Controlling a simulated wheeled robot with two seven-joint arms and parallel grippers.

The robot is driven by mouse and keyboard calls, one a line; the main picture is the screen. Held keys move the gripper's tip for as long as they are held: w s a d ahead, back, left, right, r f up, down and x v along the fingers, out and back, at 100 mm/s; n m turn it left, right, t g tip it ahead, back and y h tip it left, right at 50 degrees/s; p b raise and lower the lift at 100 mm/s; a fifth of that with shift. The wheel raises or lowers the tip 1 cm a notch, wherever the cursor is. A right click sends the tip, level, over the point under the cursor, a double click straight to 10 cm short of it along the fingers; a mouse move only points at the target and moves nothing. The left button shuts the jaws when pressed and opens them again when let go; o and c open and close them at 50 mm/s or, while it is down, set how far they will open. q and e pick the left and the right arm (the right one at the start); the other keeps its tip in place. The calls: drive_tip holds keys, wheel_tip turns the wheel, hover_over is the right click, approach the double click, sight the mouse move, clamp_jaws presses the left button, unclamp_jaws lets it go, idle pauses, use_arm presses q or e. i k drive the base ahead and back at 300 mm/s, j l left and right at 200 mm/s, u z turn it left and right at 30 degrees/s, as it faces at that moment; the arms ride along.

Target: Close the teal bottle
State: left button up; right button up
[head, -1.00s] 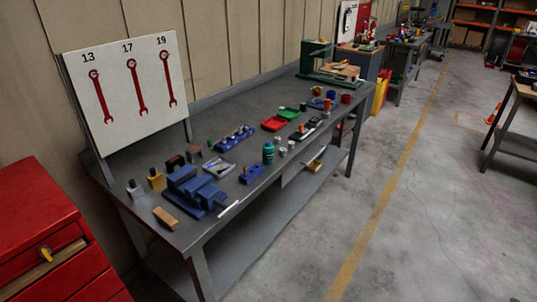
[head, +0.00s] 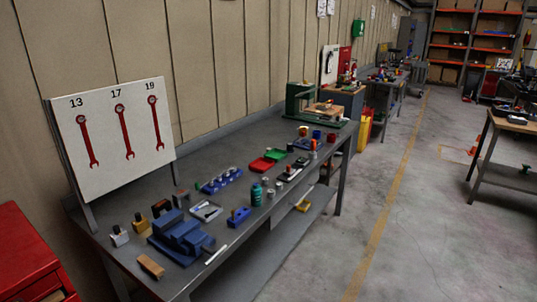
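The teal bottle (head: 256,194) stands upright on the grey workbench (head: 240,150), near its front edge and about midway along it. It is too small in the head view to tell whether its top is open or covered. Small whitish items (head: 270,193) stand just to its right, and I cannot tell whether one is a cap. Neither of my grippers is in view.
A blue vise (head: 180,238) and a blue block (head: 238,216) lie left of the bottle. Red (head: 262,165) and green (head: 275,154) trays lie behind it. A wrench board (head: 112,135) stands at the bench's left end.

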sight(256, 190)
drive_tip(key=i+l, duration=0.25)
drive_tip(key=l, duration=0.15)
drive_tip(key=i+l+u, duration=0.35)
drive_tip(key=l, duration=0.3)
drive_tip(key=i+l+u, duration=0.2)
drive_tip(key=l+u, duration=0.15)
drive_tip(key=l, duration=0.35)
drive_tip(key=i+l+u, duration=0.1)
drive_tip(key=l+u, duration=0.25)
drive_tip(key=l, duration=0.4)
drive_tip(key=l+u, duration=0.35)
drive_tip(key=l, duration=0.45)
drive_tip(key=l+u, duration=0.15)
drive_tip(key=l, duration=0.4)
drive_tip(key=l+u, duration=0.2)
drive_tip(key=l, duration=0.3)
drive_tip(key=l+u, duration=0.15)
drive_tip(key=l, duration=0.4)
drive_tip(key=k+l+u, duration=0.2)
drive_tip(key=l, duration=0.3)
drive_tip(key=l+u, duration=0.15)
drive_tip(key=l, duration=0.4)
